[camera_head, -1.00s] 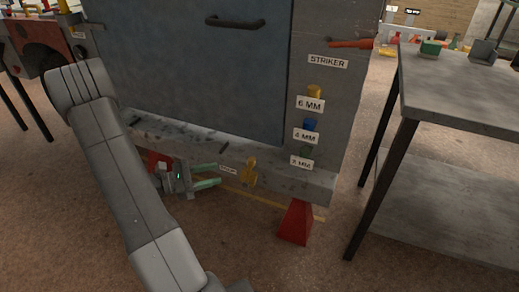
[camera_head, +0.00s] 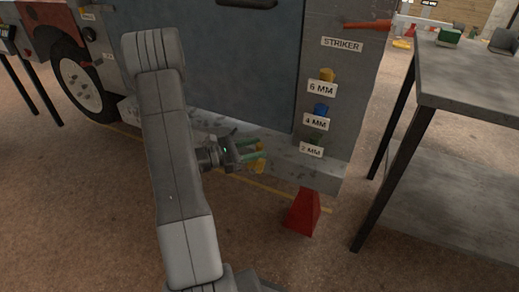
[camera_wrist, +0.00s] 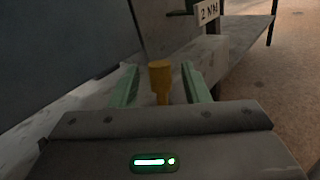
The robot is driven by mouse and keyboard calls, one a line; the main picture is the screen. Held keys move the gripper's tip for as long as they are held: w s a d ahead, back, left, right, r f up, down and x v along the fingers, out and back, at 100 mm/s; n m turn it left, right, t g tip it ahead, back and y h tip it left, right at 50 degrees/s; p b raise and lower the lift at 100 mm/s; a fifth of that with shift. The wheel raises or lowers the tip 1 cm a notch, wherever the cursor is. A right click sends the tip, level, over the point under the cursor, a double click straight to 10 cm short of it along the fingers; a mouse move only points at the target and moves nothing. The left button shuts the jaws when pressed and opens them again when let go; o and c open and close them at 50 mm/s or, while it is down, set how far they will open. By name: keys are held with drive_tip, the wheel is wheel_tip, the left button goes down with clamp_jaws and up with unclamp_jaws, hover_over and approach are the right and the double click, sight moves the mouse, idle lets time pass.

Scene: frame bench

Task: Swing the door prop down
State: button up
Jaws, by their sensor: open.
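A small yellow piece (camera_head: 259,168), which looks like the door prop, is on the sill face below the blue-grey door (camera_head: 215,70). My gripper (camera_head: 262,155) is at it, its green fingers open and pointing right. In the wrist view the yellow piece (camera_wrist: 161,80) shows as an upright peg with a wider head, between the two open fingers (camera_wrist: 158,82). Whether either finger touches it I cannot tell. In the head view the fingers hide the middle of the piece.
A red wedge (camera_head: 303,212) stands on the floor right of my gripper. Coloured knobs with labels, including a blue one (camera_head: 321,109), are on the post under the STRIKER label (camera_head: 342,44). A grey table (camera_head: 470,80) stands at the right.

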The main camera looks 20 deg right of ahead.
drive_tip(key=shift+s+d, duration=0.1)
drive_tip(key=shift+d, duration=0.85)
clamp_jaws()
drive_tip(key=shift+s, duration=0.1)
drive_tip(key=shift+s+d+f+m+t+y+b, duration=0.35)
drive_tip(key=shift+s+d+f+m+y+b, duration=0.35)
drive_tip(key=shift+s+d+m+y+b, duration=0.35)
drive_tip(key=shift+s+d+f+m+t+y+b, duration=0.35)
drive_tip(key=shift+s+d+f+m+y+b, duration=0.45)
drive_tip(key=shift+s+y, duration=0.3)
drive_tip(key=shift+w+r, duration=0.1)
